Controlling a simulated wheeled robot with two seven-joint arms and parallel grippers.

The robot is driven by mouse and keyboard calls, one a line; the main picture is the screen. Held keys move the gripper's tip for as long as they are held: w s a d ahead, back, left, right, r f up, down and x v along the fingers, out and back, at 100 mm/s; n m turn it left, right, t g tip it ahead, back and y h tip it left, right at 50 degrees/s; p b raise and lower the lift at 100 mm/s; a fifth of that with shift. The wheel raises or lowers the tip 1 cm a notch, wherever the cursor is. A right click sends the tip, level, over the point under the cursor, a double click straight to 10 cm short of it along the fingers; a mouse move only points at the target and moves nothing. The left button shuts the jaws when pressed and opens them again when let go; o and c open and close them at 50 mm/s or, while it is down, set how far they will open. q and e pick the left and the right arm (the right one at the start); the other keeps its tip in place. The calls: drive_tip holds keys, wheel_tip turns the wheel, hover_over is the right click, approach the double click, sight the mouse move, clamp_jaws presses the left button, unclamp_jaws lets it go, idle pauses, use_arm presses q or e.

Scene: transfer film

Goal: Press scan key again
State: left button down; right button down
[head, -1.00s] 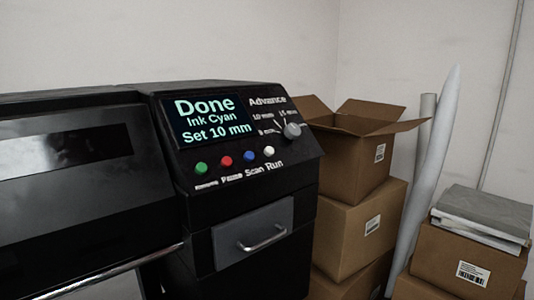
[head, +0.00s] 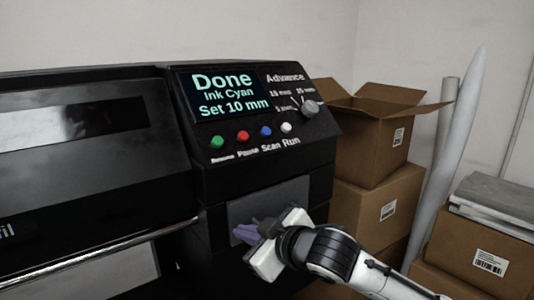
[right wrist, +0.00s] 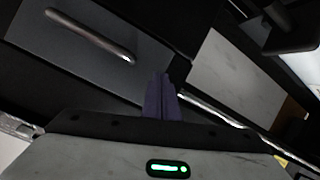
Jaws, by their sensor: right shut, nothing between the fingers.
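The black machine's control panel has a row of round keys: green, red, blue and white. The blue key (head: 266,131) stands above the word Scan. The screen (head: 223,94) reads "Done, Ink Cyan, Set 10 mm". My right gripper (head: 246,234) is in front of the grey drawer, below the keys and apart from them. Its purple fingers are shut and empty; they also show in the right wrist view (right wrist: 162,97). The drawer handle (right wrist: 90,34) shows in the right wrist view. The left gripper is in neither view.
The Advance knob (head: 311,108) sits at the panel's right. The grey drawer (head: 290,200) is below the keys. Cardboard boxes (head: 375,208) and white rolls (head: 455,140) stand to the right. The space in front of the keys is clear.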

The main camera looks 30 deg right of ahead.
sight(266, 132)
drive_tip(key=s+d+r+t+h, duration=0.1)
drive_tip(key=d+r, duration=0.2)
drive_tip(key=r, duration=0.6)
drive_tip(key=s+d+r+t+h, duration=0.1)
drive_tip(key=d+r, duration=0.3)
drive_tip(key=r, duration=0.5)
drive_tip(key=s+d+r+m+t+h, duration=0.1)
drive_tip(key=d+r+t+h, duration=0.1)
drive_tip(key=r, duration=0.7)
drive_tip(key=shift+d+r, duration=0.3)
drive_tip(key=shift+d, duration=0.45)
drive_tip(key=shift+w+f+b, duration=0.1)
drive_tip(key=shift+b, duration=0.2)
drive_tip(key=w+f+b, duration=0.3)
drive_tip(key=w+f, duration=0.3)
drive_tip(key=shift+a, duration=0.25)
